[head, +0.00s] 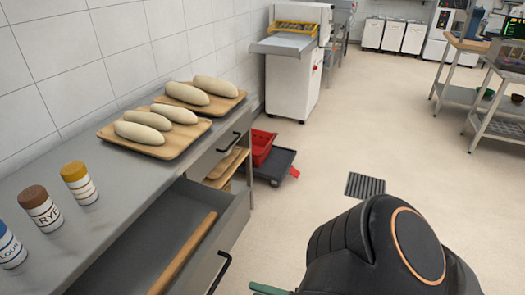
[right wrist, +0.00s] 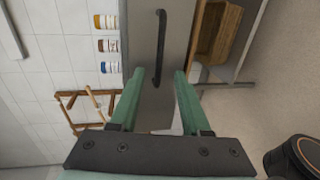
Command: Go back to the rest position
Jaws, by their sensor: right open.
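My right gripper (right wrist: 157,78) is open in the right wrist view. Its two green fingers stand apart with nothing held between them. A dark bar handle (right wrist: 160,48) on a grey drawer front (right wrist: 146,60) shows beyond and between the fingertips; I cannot tell the exact distance. In the head view only a green bit of this gripper (head: 268,288) shows at the bottom edge, beside my black arm. My left gripper is in neither view.
An open drawer (head: 235,215) holding a rolling pin (head: 185,255) juts from the counter (head: 95,185). Dough loaves lie on wooden boards (head: 170,148); several jars (head: 78,183) stand nearer. A dark trolley (head: 272,165) with a red crate (head: 262,146) is beyond.

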